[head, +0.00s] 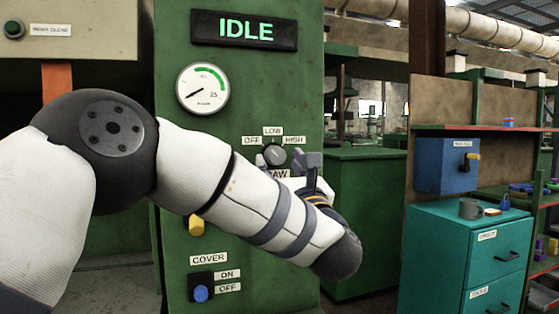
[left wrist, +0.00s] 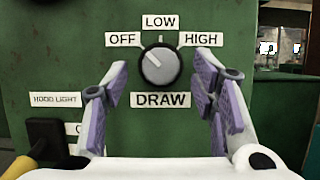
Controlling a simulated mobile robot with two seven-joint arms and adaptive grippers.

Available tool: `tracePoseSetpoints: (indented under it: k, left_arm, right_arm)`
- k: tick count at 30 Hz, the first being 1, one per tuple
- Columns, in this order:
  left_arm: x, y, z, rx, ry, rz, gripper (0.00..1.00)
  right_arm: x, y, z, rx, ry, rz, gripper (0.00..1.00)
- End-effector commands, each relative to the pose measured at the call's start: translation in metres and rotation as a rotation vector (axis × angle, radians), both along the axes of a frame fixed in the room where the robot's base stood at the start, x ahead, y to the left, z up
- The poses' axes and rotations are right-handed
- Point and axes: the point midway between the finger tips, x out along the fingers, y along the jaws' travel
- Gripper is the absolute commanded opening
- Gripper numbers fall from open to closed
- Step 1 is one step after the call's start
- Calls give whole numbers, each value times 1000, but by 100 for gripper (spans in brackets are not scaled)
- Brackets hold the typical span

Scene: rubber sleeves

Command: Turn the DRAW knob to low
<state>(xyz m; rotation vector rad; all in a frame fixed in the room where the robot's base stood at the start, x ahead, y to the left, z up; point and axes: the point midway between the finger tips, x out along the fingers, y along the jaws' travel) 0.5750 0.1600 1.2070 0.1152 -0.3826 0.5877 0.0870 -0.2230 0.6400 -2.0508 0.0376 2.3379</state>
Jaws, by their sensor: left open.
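The DRAW knob (left wrist: 159,66) is a round grey dial on the green panel, above the DRAW label and below the OFF, LOW and HIGH labels. Its white pointer line aims up and left, toward the OFF label (left wrist: 123,39); the LOW label (left wrist: 160,22) is straight above. In the head view the knob (head: 274,154) shows beside my left gripper (head: 303,162), and part of the DRAW label is hidden. In the left wrist view my left gripper (left wrist: 162,78) is open, one purple-grey finger on each side of the knob, with visible gaps. My right gripper is out of view.
The green panel (head: 172,170) also carries an IDLE display (head: 245,30), a gauge (head: 203,89) and a COVER switch (head: 201,292) below. A dark HOOD LIGHT switch (left wrist: 46,138) sits lower left in the wrist view. Teal drawers (head: 450,235) stand at the right.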

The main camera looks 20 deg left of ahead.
Motion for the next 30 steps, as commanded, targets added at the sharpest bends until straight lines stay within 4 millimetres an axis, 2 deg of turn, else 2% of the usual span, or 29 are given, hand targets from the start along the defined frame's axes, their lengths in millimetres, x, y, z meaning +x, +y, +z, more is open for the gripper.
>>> tracePoseSetpoints:
  k: [4,12,13,19,30]
  left_arm:
    - [13,9,7,0,-1,1,52]
    - [16,10,7,2,2,-1,52]
    - [16,10,7,2,2,-1,50]
    - [16,10,7,1,2,0,5]
    - [15,11,8,42,30,1,5]
  right_arm:
    - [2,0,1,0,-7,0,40]
    - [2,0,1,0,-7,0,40]
    - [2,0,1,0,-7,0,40]
    - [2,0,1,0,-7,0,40]
    - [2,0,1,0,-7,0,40]
